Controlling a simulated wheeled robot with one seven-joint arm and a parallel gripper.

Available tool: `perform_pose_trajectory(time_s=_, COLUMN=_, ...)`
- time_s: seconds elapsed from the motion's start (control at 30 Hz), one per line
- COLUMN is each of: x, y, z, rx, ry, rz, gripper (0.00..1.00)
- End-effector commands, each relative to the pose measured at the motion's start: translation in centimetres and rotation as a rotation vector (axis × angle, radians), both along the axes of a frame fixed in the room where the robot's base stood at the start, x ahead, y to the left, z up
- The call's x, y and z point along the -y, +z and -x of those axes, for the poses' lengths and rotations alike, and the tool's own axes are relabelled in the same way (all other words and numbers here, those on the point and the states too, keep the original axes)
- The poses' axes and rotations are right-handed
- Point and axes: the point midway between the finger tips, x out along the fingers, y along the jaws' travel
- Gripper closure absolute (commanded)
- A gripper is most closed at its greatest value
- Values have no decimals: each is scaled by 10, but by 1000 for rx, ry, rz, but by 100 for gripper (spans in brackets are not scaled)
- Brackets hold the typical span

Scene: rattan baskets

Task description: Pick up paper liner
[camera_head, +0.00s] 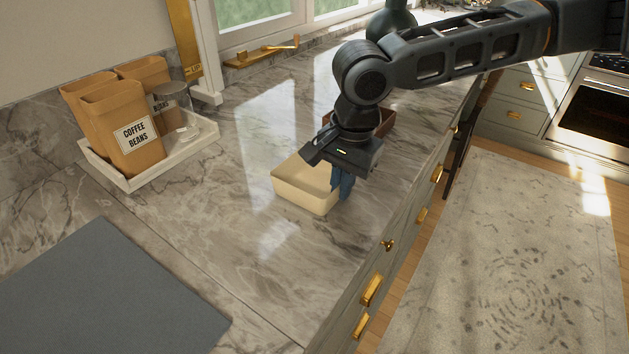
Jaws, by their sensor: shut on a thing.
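The paper liner (300,192) is a cream, open-topped box with rounded corners, in the middle of the counter in the head view. It looks upright and sits at or close to the marble surface; I cannot tell if it touches. My gripper (341,186) comes down over its right end, with blue fingers shut on the liner's right wall. The gripper body hides part of the liner's far rim and inside.
A brown basket (385,122) stands behind my gripper, partly hidden. A white tray (181,157) with coffee bags (133,130) and a glass jar (186,127) is at left. A grey mat (108,295) lies front left. The counter's edge with gold-handled drawers (371,290) is at right.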

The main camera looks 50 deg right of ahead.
Motion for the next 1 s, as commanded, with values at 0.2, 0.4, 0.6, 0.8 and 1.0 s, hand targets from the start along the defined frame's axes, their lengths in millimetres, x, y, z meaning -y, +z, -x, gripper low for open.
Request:
perform_pose_trajectory(time_s=0.2, x=0, y=0, z=0, rx=0, ry=0, rz=0, gripper=100)
perform_pose_trajectory(time_s=0.4, x=0, y=4, z=0, rx=0, ry=-1, rz=-1, gripper=100)
perform_pose_trajectory(time_s=0.6, x=0, y=26, z=0, rx=2, ry=0, rz=0, gripper=100)
perform_pose_trajectory(time_s=0.8, x=-4, y=56, z=28, rx=3, ry=0, rz=-1, gripper=100)
perform_pose_trajectory(time_s=1.0, x=-11, y=83, z=72, rx=1, ry=0, rz=0, gripper=100)
